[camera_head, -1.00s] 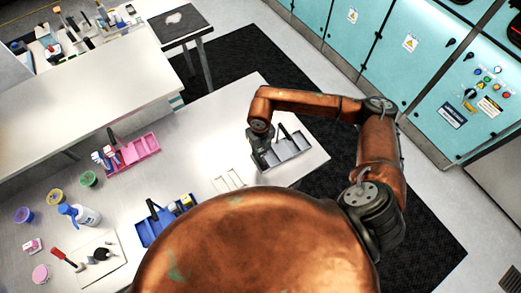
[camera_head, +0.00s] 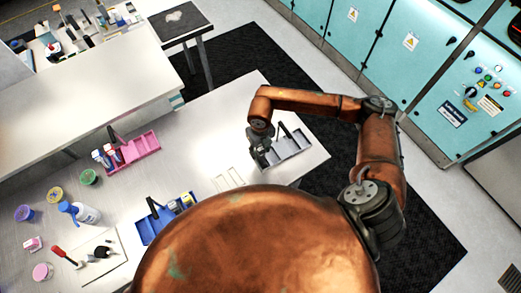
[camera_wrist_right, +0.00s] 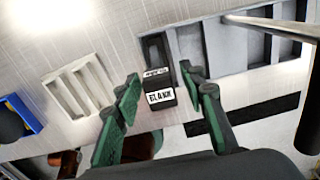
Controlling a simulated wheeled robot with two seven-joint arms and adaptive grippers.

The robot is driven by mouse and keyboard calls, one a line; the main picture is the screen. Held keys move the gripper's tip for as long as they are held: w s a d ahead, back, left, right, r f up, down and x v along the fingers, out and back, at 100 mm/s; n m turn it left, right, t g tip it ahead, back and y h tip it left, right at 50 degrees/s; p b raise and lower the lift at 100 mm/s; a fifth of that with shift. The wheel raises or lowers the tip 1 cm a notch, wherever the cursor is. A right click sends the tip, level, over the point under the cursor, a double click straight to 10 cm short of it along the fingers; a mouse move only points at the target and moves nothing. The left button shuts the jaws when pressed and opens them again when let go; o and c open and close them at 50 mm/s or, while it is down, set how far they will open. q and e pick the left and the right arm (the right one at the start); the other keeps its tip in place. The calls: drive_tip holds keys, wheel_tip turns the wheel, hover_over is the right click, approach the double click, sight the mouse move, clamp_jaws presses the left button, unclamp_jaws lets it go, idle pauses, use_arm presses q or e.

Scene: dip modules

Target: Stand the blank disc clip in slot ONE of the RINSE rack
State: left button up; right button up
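The blank disc clip (camera_wrist_right: 160,96), black with a white label reading BLANK, is upright at the left end of a grey slotted rack (camera_wrist_right: 210,62) in the right wrist view. Its lower part is hidden, so I cannot tell how deep it sits. The grey rack (camera_head: 294,150) is at the right end of the table in the head view; its name is not legible. My right gripper (camera_wrist_right: 160,80) has its green fingers spread on either side of the clip, with narrow gaps. In the head view the right gripper (camera_head: 262,157) is over the rack's left end. My left gripper is not in view.
A white slotted rack (camera_wrist_right: 62,100) stands left of the clip. A blue rack (camera_head: 147,232) and a pink rack (camera_head: 146,146) hold clips farther left. A spray bottle (camera_head: 87,214) and several small tubs stand at the left.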

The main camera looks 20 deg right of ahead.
drive_tip(key=shift+w+r, duration=0.1)
drive_tip(key=shift+r, duration=0.4)
wheel_tip(320, 180, up, 10)
drive_tip(key=b, duration=0.3)
drive_tip(key=shift+r, duration=0.6)
